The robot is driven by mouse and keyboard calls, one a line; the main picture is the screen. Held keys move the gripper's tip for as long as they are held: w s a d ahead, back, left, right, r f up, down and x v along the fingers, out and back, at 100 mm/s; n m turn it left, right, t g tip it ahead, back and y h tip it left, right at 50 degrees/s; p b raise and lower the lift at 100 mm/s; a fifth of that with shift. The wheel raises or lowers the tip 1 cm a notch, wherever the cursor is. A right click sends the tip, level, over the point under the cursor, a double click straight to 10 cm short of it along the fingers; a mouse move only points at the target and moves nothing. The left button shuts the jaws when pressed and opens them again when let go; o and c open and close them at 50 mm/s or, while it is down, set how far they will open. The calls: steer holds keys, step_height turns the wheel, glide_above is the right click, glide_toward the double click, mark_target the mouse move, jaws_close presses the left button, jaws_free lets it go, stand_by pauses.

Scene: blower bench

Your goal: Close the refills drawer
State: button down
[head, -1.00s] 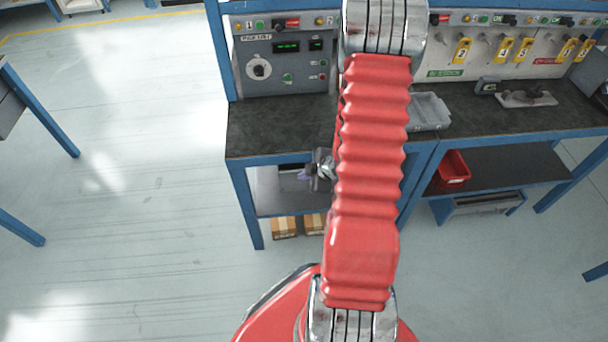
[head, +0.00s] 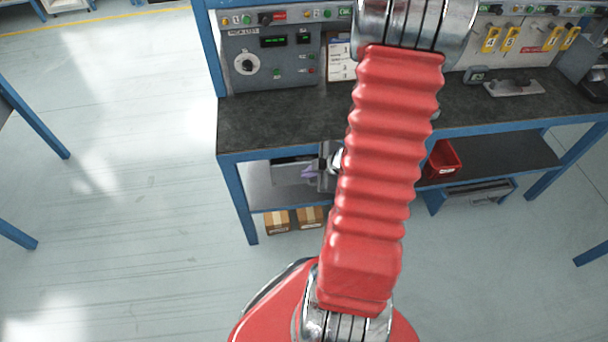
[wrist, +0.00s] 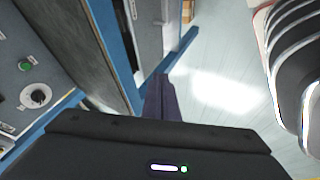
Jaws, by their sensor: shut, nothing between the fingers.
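My gripper (head: 308,174) is at the front of the left bench, just below the worktop edge, partly behind my red arm. In the wrist view its dark purple fingers (wrist: 160,98) are together and empty. A grey drawer-like unit (head: 478,194) hangs under the right bench's shelf, apart from my gripper. A pale grey panel with a dark gap (head: 285,172) shows under the left worktop behind my gripper. I read no refills label, so I cannot tell which is the refills drawer or how far it is open.
The left worktop (head: 270,118) lies above my gripper, with a blue leg (head: 238,200) at its left. Cardboard boxes (head: 277,221) sit below the lower shelf. A red bin (head: 443,159) stands on the right shelf. The floor at left (head: 130,190) is clear.

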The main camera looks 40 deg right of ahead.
steer(key=shift+s+r, duration=0.45)
steer(key=shift+r, duration=0.15)
steer(key=c, duration=2.5)
jaws_free()
steer(key=shift+o, duration=1)
steer(key=shift+w+r, duration=0.1)
steer(key=shift+o, duration=0.9)
steer(key=w+a+r+n+y, duration=0.1)
steer(key=w+a+r+n, duration=0.2)
steer(key=a+r+n, duration=0.2)
steer(key=n, duration=0.3)
steer(key=shift+w, duration=0.3)
steer(key=a+r+n+g+y, duration=0.1)
steer(key=a+r+n, duration=0.5)
steer(key=n, duration=0.5)
steer(key=a+r+n+y, duration=0.1)
steer(key=a+r+n, duration=0.4)
steer(key=a+n, duration=0.45)
steer(key=s+a+r+n+h, duration=0.1)
steer(key=s+r+n, duration=0.3)
steer(key=n, duration=1.3)
steer(key=s+a+r+n+h, duration=0.2)
steer(key=r+n, duration=0.6)
steer(key=n, duration=0.8)
steer(key=s+a, duration=0.2)
steer(key=s, duration=0.1)
steer(key=shift+r+n+g+h, duration=0.3)
steer(key=shift+r+n+g, duration=0.05)
steer(key=shift+g, duration=0.05)
